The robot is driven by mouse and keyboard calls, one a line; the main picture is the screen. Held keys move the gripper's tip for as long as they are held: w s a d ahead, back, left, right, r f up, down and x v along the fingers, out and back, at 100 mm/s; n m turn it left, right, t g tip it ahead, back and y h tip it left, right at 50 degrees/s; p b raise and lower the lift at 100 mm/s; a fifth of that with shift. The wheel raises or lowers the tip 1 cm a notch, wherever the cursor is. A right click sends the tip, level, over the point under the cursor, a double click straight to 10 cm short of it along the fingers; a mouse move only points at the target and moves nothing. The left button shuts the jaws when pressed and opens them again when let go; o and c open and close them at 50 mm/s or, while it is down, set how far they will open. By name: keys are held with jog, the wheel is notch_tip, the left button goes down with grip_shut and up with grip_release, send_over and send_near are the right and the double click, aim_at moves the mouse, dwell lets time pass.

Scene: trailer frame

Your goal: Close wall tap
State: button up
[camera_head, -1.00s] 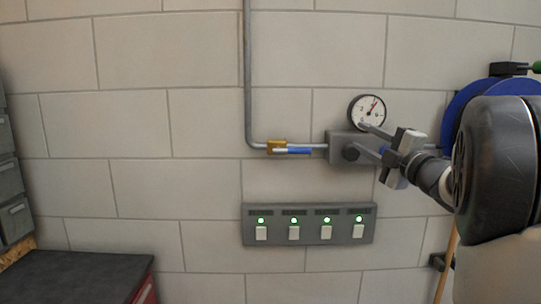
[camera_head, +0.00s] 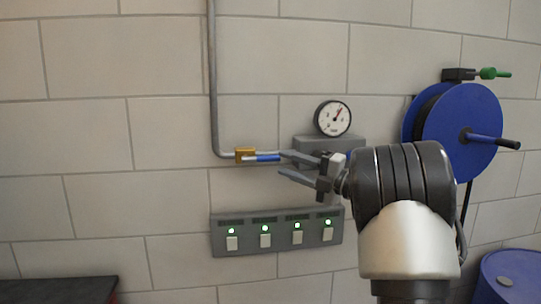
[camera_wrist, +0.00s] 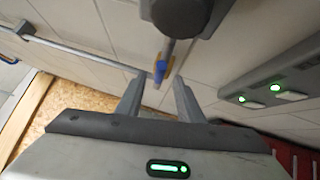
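The wall tap is a brass valve body (camera_head: 245,155) on a thin grey pipe, with a blue lever (camera_head: 265,158). The lever lies nearly level along the pipe, pointing right. My gripper (camera_head: 282,163) is open, with its two fingertips just right of the lever's free end in the head view. In the wrist view, the blue lever (camera_wrist: 160,70) shows between and just beyond the open fingertips (camera_wrist: 157,82). I cannot tell whether a finger touches it. The brass body is hard to make out there.
A round gauge (camera_head: 333,117) sits on a grey block (camera_head: 312,146) behind my gripper. A panel of switches with lit lamps (camera_head: 277,232) is just below. A blue hose reel (camera_head: 455,130) hangs at right, above a blue drum (camera_head: 511,275). The wall left of the pipe is clear.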

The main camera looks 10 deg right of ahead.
aim_at(274, 160)
jog(key=p+x, duration=0.1)
jog(key=x, duration=0.5)
jog(key=shift+w+a, duration=0.1)
jog(key=shift+w, duration=0.1)
jog(key=shift+c, duration=0.3)
grip_shut()
